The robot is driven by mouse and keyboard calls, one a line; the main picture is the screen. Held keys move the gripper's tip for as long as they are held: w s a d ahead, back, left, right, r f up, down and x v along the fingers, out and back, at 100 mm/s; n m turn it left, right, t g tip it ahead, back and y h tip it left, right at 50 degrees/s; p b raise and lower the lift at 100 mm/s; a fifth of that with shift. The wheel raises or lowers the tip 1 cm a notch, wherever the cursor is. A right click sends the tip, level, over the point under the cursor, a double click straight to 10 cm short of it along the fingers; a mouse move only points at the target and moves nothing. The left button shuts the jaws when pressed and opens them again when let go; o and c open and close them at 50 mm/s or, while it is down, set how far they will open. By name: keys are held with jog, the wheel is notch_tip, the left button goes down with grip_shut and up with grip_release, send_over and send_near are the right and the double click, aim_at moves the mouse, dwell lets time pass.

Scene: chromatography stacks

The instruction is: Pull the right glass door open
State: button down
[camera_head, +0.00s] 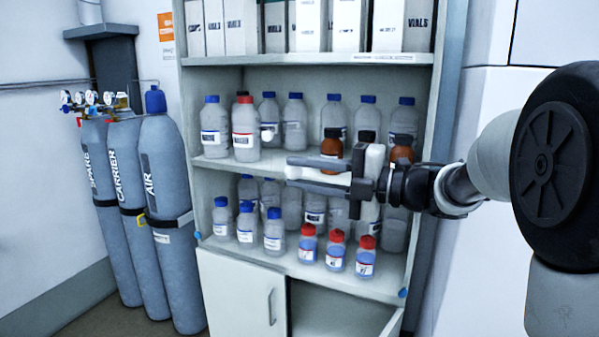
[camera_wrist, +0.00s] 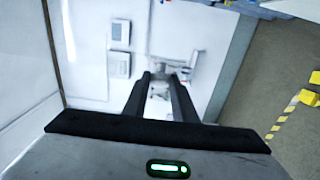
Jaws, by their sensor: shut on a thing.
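The tall shelf cabinet (camera_head: 212,190) stands in the middle of the head view, its shelves full of bottles. The pane of the right glass door is too clear to make out, and its handle cannot be told apart at my fingers. My gripper (camera_head: 290,172) reaches in from the right in front of the middle shelf, fingers pointing left. In the wrist view my gripper (camera_wrist: 161,80) shows two dark fingers close together, with a small pale part between their tips. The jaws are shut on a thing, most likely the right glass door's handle.
Blue-capped bottles (camera_head: 214,125), brown bottles (camera_head: 332,145) and red-capped bottles (camera_head: 307,243) stand behind my gripper. The lower cupboard door (camera_head: 240,293) has a handle; the compartment right of it is open. Grey gas cylinders (camera_head: 167,205) stand left. Grey floor (camera_wrist: 285,120) shows right in the wrist view.

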jog(key=c, duration=1.5)
grip_release()
jog(key=v, duration=0.7)
jog(key=shift+s+d, duration=0.1)
jog(key=shift+d, duration=0.15)
